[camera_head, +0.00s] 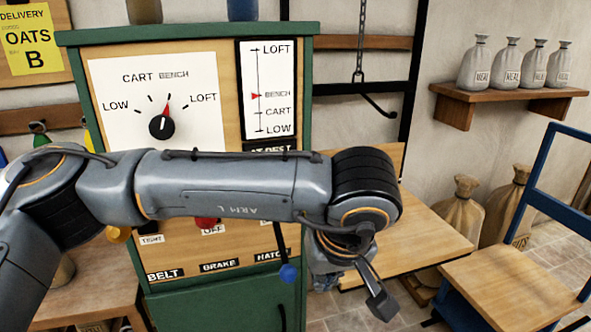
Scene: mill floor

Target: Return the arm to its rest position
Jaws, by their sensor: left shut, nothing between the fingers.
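My left arm comes in from the left and stretches across the front of the green-framed control panel (215,75). Its forearm hides the middle of the panel. My left gripper (381,303) hangs below the wrist, to the right of the panel. It is shut, with nothing in it, and points down and to the right. It appears in front of the wooden bench top (425,235) and the floor; whether it touches anything is not clear. My right gripper is not in view.
The panel's dial (161,126) and red marker point to BENCH. A blue-knobbed hatch lever (288,272) hangs close left of my gripper. A blue cart (515,280) stands at right. Sacks (460,212) stand behind the bench; small sacks line a shelf (510,95).

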